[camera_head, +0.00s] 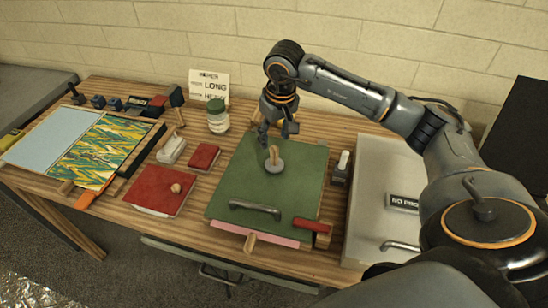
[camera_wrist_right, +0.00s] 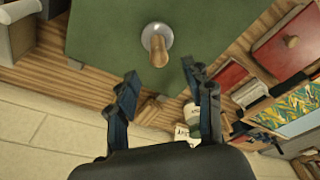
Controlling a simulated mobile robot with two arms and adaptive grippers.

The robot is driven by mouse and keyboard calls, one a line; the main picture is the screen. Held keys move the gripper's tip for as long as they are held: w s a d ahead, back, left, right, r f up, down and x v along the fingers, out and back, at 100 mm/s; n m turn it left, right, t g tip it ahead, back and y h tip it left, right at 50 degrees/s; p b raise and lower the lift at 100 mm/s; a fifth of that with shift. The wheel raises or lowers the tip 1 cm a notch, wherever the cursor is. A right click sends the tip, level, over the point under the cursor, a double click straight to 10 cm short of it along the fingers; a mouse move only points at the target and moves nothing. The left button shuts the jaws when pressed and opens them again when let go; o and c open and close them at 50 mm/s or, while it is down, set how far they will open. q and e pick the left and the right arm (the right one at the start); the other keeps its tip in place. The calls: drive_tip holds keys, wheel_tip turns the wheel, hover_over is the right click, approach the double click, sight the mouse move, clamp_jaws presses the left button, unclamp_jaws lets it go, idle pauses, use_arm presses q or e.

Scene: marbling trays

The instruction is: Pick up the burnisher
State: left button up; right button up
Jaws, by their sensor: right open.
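A round grey disc with an upright wooden knob, which looks like the burnisher (camera_head: 275,165), stands on a green board (camera_head: 235,182). In the right wrist view the burnisher (camera_wrist_right: 157,40) is ahead of the fingertips, between their lines, with the green board (camera_wrist_right: 100,30) under it. My right gripper (camera_head: 274,135) is open and empty, pointing down just behind and above the knob. In the right wrist view the gripper (camera_wrist_right: 160,78) shows both dark fingers apart, not touching the knob. My left gripper is not in view.
A jar (camera_head: 217,117) and red pads (camera_head: 158,190) are to the left. A grey box lid (camera_head: 375,225) is on the right.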

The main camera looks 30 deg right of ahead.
sight(275, 148)
drive_tip(key=shift+w+f, duration=0.1)
drive_tip(key=shift+f, duration=0.7)
drive_tip(key=shift+f+p, duration=0.55)
drive_tip(key=shift+p, duration=0.1)
wheel_tip(275, 148, down, 4)
drive_tip(key=shift+r+p, duration=0.25)
drive_tip(key=shift+p, duration=0.6)
drive_tip(key=shift+w+f, duration=0.1)
drive_tip(key=shift+f, duration=0.35)
clamp_jaws()
